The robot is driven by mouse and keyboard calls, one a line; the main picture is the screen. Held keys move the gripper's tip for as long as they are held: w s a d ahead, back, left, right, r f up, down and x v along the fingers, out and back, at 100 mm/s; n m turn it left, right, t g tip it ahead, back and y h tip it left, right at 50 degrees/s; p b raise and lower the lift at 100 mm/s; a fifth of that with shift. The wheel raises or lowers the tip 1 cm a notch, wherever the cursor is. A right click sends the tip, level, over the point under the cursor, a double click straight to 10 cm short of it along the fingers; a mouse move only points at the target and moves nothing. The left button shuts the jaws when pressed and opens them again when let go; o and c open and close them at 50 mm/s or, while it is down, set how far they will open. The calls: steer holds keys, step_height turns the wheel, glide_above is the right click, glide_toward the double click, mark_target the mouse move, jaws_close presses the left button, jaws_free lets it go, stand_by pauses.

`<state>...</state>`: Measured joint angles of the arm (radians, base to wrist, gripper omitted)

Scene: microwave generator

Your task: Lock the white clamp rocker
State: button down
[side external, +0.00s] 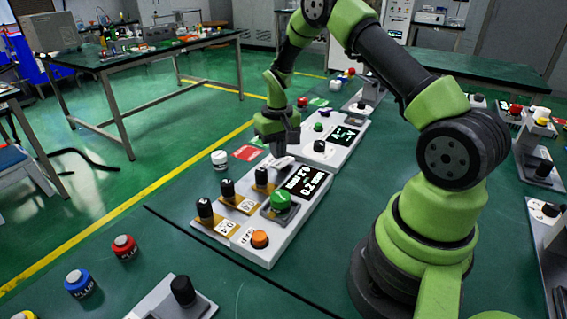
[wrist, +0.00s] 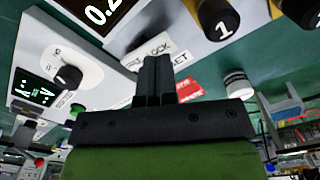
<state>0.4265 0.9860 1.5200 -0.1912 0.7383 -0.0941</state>
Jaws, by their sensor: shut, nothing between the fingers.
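The white clamp rocker (side external: 281,163) is at the far left end of the white control panel (side external: 270,252), right below my gripper (side external: 277,153) in the side view. My gripper is shut and empty, pointing down. The fingers partly cover the rocker area, so I cannot tell whether they touch it or which way it is tilted.
The panel carries black knobs (side external: 205,211), a display (side external: 303,182), a green button (side external: 280,200) and an orange button (side external: 260,239). A second panel (side external: 335,150) stands behind.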

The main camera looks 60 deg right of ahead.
mark_target(278, 165)
steer(key=shift+f, duration=1.45)
stand_by(1.0)
steer(key=shift+r, duration=3.55)
